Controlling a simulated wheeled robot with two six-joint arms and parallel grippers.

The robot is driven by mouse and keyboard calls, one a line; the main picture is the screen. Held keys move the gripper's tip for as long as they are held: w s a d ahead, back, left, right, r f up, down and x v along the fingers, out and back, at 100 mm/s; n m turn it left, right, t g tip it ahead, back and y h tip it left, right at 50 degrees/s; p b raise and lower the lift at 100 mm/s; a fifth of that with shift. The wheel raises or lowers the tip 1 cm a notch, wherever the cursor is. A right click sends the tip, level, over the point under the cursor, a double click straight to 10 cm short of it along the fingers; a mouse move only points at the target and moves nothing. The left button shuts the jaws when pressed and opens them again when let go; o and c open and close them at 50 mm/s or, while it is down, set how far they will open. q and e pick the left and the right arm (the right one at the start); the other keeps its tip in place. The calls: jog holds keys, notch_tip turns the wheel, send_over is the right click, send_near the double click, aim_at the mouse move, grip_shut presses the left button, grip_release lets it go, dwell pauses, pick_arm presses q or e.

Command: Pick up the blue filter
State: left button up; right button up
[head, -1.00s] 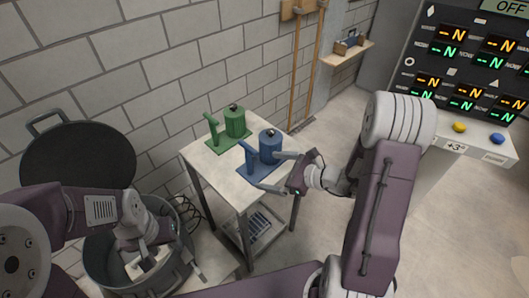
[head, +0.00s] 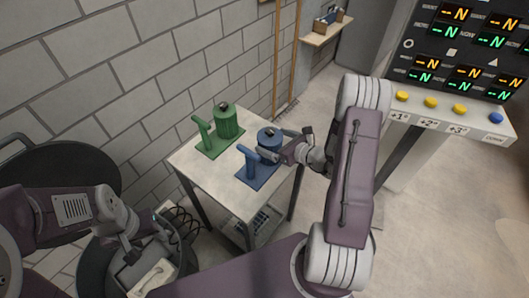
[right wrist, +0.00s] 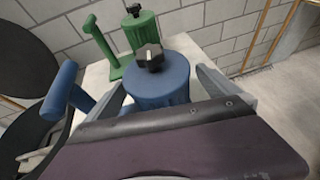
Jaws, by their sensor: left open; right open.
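The blue filter (head: 269,138) stands upright on a small white-topped table (head: 200,180). It has a round canister with a black knob, a blue base plate and an upright blue handle post. In the right wrist view the filter (right wrist: 160,85) stands between the fingers of my right gripper (right wrist: 160,97), one finger to each side of the canister. My right gripper (head: 284,147) is open in the head view too; contact cannot be told. My left gripper (head: 130,248) is open, over a grey bin at the lower left.
A matching green filter (head: 228,122) stands close behind and left of the blue one. The grey bin (head: 178,275) has a dark round lid (head: 60,170) raised. A button console (head: 440,125) stands at the right. A brick wall is behind the table.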

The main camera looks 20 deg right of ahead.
aim_at(274, 129)
jog(key=shift+p+x, duration=0.5)
jog(key=shift+x, duration=1.9)
jog(key=shift+s+r, duration=0.15)
jog(key=shift+r, duration=0.1)
jog(key=c, duration=2)
jog(key=shift+r, duration=0.1)
jog(key=r, duration=0.2)
jog(key=d+r, duration=0.1)
jog(key=r, duration=0.1)
jog(key=shift+r, duration=0.25)
jog(key=d+r, duration=0.2)
jog(key=d, duration=0.1)
jog(key=s+d+r, duration=0.1)
jog(key=d+r, duration=0.1)
jog(key=d, duration=0.2)
jog(key=d+r, duration=0.2)
jog(key=d, duration=0.1)
jog(key=shift+s+d+r, duration=0.15)
jog(key=shift+s+d, duration=0.15)
